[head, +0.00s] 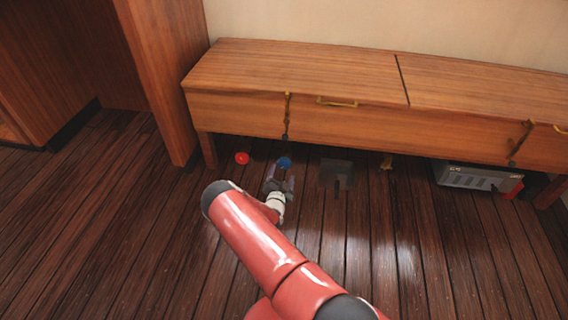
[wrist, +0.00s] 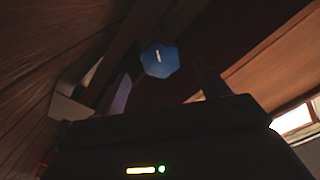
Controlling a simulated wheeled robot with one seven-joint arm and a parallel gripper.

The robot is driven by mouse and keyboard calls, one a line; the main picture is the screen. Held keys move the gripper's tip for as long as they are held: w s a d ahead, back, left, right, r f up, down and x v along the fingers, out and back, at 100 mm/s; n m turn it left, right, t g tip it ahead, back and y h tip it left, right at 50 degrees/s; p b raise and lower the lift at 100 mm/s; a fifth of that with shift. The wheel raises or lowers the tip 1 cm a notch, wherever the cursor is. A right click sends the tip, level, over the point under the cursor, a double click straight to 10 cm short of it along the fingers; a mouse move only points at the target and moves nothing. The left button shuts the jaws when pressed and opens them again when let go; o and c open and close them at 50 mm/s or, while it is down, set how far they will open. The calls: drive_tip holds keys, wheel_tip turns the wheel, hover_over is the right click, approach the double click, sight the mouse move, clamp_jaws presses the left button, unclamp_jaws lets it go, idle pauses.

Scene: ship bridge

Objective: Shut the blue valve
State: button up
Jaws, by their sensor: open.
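The blue valve (head: 284,162) sits low under the front edge of the wooden bench. In the wrist view it shows as a blue octagonal knob (wrist: 159,60) with a short pale mark on its face. My gripper (head: 280,180) is open and just in front of the blue valve in the head view. In the wrist view one finger shows left of the knob and a dark finger right of it. The knob appears beyond the fingers, and I cannot tell whether they touch it. The valve's body and pipe are hidden.
A red knob (head: 242,158) is left of the blue valve. The wooden bench (head: 300,75) overhangs both. A dark box (head: 336,172) stands to the right, and a grey vented unit (head: 468,177) farther right. The plank floor (head: 420,270) at right is clear.

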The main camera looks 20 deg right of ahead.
sight(284, 166)
drive_tip(key=b+x, duration=0.1)
drive_tip(key=x, duration=0.5)
drive_tip(key=shift+w+d+r, duration=0.1)
drive_tip(key=shift+w+d, duration=0.05)
drive_tip(key=shift+d, duration=0.05)
drive_tip(key=c, duration=1)
